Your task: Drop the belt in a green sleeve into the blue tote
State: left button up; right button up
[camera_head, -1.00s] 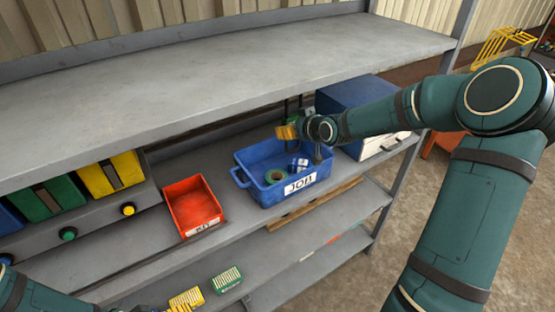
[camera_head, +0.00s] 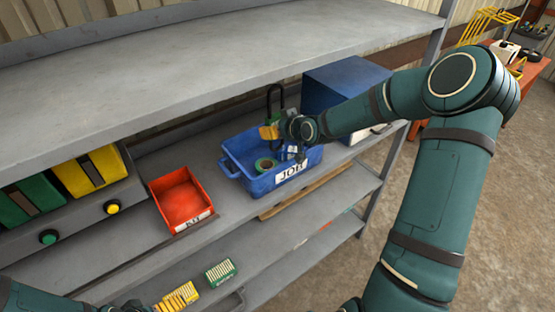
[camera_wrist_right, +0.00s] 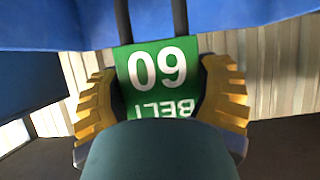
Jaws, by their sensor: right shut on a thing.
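The blue tote (camera_head: 258,186), labelled JOB, stands on the middle shelf. It holds a green-ringed roll (camera_head: 265,164) and something small and pale, partly hidden by my right gripper. My right gripper (camera_head: 268,132) is over the tote's back part, shut on the belt. The belt's black loop (camera_head: 273,100) stands up above the fingers. In the right wrist view, the green sleeve (camera_wrist_right: 158,72), with white digits and the word BELT upside down, sits between the yellow fingers (camera_wrist_right: 160,98). My left gripper (camera_head: 128,308) is at the bottom edge, mostly cut off.
A red bin (camera_head: 178,198) stands left of the tote, and a blue-topped box (camera_head: 345,84) to its right. Yellow (camera_head: 178,298) and green (camera_head: 221,272) packs lie low in front. The upper shelf (camera_head: 190,70) overhangs behind. Green and yellow bins stand at far left.

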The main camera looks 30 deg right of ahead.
jog(key=o, duration=1.2)
jog(key=a+v, duration=0.1)
jog(key=v, duration=1.1)
jog(key=shift+d, duration=0.45)
